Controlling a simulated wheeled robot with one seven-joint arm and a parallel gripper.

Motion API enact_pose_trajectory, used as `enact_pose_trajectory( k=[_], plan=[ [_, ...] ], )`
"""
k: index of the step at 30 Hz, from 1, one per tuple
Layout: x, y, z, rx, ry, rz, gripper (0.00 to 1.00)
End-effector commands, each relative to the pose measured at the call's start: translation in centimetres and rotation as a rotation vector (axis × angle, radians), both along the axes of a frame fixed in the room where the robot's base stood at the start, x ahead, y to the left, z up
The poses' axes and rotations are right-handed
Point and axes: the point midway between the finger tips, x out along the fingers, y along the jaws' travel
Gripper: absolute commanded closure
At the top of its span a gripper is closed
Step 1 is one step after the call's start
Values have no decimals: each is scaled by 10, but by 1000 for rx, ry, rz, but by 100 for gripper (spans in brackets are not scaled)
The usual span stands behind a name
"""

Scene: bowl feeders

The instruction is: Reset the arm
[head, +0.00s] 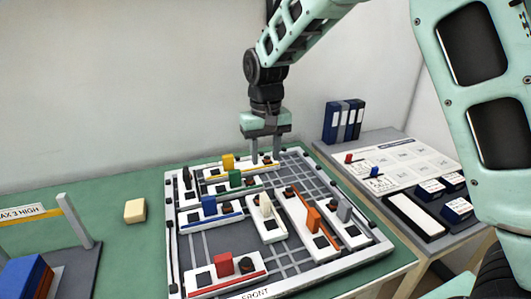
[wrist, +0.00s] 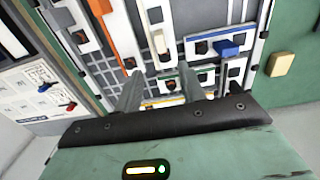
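My gripper (head: 265,157) hangs from my arm over the far part of a white-framed grid board (head: 318,262). Its two fingers are apart and point down, with nothing visible held between them. In the wrist view my gripper (wrist: 160,88) also shows spread fingers, with the board below. The exact height of the fingertips above the board is unclear.
A cream block (head: 135,211) lies on the green table (head: 125,265) left of the board. A posted stand with a yellow bar (head: 30,219) is at far left. At right, a grey side table (head: 368,142) holds dark binders (head: 343,121), cards and dark labelled boxes. The wall is behind.

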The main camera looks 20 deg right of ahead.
Motion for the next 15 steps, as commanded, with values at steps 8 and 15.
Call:
enact_pose_trajectory(
  k=[8,15],
  plan=[
    [0,0,0,0,0,0,60],
    [-30,20,6,32,7,61,60]
  ],
)
